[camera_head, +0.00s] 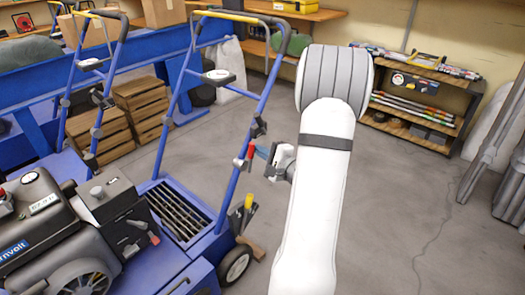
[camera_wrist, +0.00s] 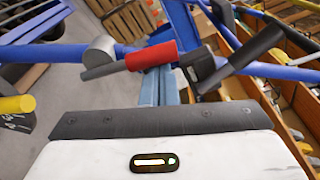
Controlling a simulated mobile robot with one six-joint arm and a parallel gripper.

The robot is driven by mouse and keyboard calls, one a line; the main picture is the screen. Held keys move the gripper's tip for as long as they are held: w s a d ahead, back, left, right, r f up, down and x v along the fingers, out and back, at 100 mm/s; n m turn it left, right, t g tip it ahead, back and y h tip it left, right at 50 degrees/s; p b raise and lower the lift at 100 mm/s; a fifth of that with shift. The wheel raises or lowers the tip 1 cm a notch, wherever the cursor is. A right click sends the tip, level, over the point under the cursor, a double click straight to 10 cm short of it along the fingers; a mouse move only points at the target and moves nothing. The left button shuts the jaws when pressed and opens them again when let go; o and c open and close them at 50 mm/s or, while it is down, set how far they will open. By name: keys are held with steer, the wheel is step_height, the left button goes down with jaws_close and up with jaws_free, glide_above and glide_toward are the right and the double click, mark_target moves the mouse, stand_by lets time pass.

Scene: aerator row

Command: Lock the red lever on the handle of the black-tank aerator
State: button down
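The red lever (camera_head: 244,161) sits on the right-hand tube of a blue handle (camera_head: 186,85) in the head view. In the wrist view the red lever (camera_wrist: 151,56) is a red sleeve on a grey rod, lying roughly crosswise just beyond my fingertips. My gripper (camera_head: 263,152) is beside the lever, on its right. Its pale blue fingers (camera_wrist: 159,80) look together, with no clear gap. The lever appears across the tips, not between them; I cannot tell whether they touch. An engine with a black tank (camera_head: 30,208) sits at lower left. My arm hides part of the background.
A second blue handle (camera_head: 118,50) stands further left. Wooden crates (camera_head: 140,105) are stacked behind. A black lever (camera_wrist: 245,57) lies right of the red one in the wrist view. A shelf (camera_head: 420,118) stands at the back right; the floor before it is clear.

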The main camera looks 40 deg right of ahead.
stand_by(0.3)
steer(key=s+d+p, duration=0.1)
steer(key=s+d, duration=0.3)
steer(key=s, duration=0.4)
steer(key=shift+d+f, duration=0.25)
steer(key=shift+d, duration=0.1)
steer(key=shift+s, duration=0.1)
